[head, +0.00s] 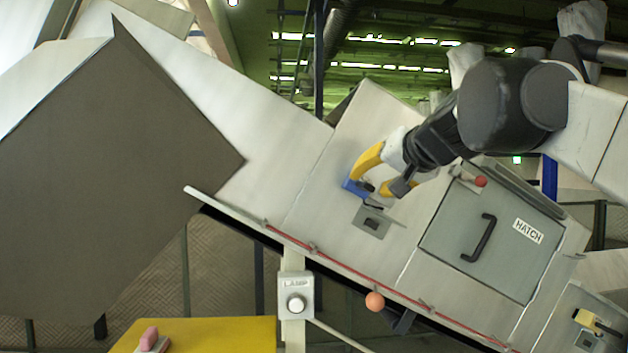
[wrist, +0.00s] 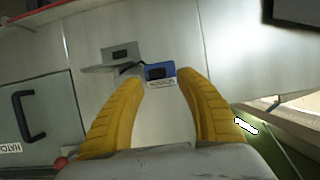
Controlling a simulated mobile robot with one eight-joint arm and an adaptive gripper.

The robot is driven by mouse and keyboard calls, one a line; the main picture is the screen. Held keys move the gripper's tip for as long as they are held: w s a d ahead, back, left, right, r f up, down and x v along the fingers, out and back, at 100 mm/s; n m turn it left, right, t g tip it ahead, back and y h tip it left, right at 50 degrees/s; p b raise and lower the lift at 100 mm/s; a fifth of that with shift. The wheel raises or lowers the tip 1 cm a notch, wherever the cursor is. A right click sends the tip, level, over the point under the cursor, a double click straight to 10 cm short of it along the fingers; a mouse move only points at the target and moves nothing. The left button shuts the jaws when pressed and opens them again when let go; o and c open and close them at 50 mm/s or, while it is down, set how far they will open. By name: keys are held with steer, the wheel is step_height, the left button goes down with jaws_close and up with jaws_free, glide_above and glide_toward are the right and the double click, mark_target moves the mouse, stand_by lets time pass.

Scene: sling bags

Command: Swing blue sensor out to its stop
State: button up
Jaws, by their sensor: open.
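The blue sensor (head: 352,187) is a small block with a dark face on the sloping grey metal panel. In the wrist view the blue sensor (wrist: 183,71) has a white label along its near edge, and a dark cable runs from it to a grey bracket (wrist: 113,51). The bracket (head: 384,230) has a dark square opening. My gripper (head: 366,184) has yellow fingers and is open at the sensor. In the wrist view my gripper (wrist: 160,80) has its fingertips on either side of the sensor's near edge. I cannot tell whether they touch it.
A grey hatch (head: 455,222) with a black handle (head: 480,238) and red knob (head: 481,181) lies right of the bracket. A yellow sensor (head: 587,319) sits lower right. A red cord (head: 350,263) with an orange ball (head: 374,301) runs along the lower edge, near a lamp box (head: 296,295).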

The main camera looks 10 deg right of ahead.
steer(key=shift+x, duration=1.35)
steer(key=shift+s, duration=0.1)
jaws_close()
